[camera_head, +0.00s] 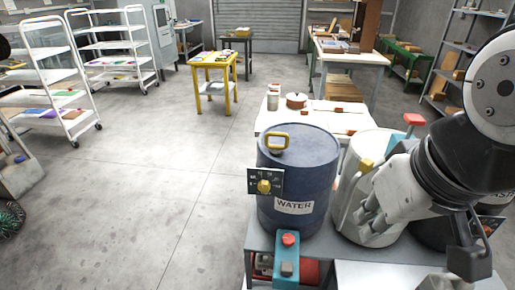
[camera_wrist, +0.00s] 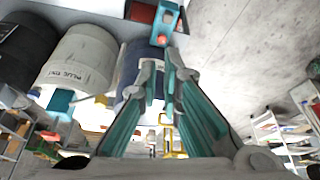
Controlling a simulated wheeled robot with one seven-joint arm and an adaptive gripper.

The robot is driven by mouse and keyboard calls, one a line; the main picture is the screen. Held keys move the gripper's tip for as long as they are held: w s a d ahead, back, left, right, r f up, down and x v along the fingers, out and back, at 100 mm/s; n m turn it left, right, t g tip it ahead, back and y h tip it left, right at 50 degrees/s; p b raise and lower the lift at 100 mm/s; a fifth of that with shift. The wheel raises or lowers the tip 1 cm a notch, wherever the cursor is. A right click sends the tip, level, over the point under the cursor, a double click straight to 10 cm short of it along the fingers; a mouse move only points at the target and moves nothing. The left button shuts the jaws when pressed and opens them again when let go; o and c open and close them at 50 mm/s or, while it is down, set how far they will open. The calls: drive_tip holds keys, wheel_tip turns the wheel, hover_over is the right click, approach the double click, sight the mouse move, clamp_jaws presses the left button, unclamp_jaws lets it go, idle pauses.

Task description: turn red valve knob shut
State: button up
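A small round red knob (camera_head: 288,240) sits on a teal block (camera_head: 287,262) at the table's front edge, below the blue water drum (camera_head: 298,175). It shows near the top of the wrist view (camera_wrist: 162,40). A larger red handle (camera_head: 414,120) stands above the white drum (camera_head: 350,185); I cannot tell for sure which red part is the valve knob. My gripper (camera_head: 367,222) is in front of the white drum, right of the small knob and apart from it. In the wrist view its teal fingers (camera_wrist: 163,77) stand apart with nothing between them.
A dark plate with a yellow dial (camera_head: 264,186) is on the water drum's left front. A grey table (camera_head: 262,243) carries the drums. A light table (camera_head: 270,118) with pots stands behind.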

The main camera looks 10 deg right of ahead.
drive_tip(key=o, duration=0.4)
drive_tip(key=shift+w+f, duration=0.15)
drive_tip(key=shift+w, duration=0.15)
drive_tip(key=o, duration=0.6)
drive_tip(key=shift+n+g+h, duration=0.3)
drive_tip(key=shift+n+g, duration=0.3)
drive_tip(key=shift+n, duration=0.3)
drive_tip(key=w+f+b, duration=0.1)
drive_tip(key=w, duration=0.2)
drive_tip(key=w+f+b, duration=0.1)
drive_tip(key=w+f, duration=0.1)
drive_tip(key=w, duration=0.1)
drive_tip(key=w+f+b, duration=0.1)
drive_tip(key=w+f, duration=0.1)
drive_tip(key=w, duration=0.1)
drive_tip(key=shift+w+d+b, duration=0.3)
drive_tip(key=shift+w+b, duration=0.05)
drive_tip(key=shift+w, duration=0.05)
drive_tip(key=n+g+b, duration=0.3)
drive_tip(key=n+b, duration=0.2)
drive_tip(key=b, duration=0.4)
hover_over(288, 237)
wheel_tip(288, 237, down, 30)
drive_tip(key=f, duration=0.1)
wheel_tip(288, 237, down, 13)
drive_tip(key=shift+f+b, duration=0.2)
drive_tip(key=shift+b, duration=0.95)
drive_tip(key=shift+c, duration=0.4)
drive_tip(key=c, duration=1.1)
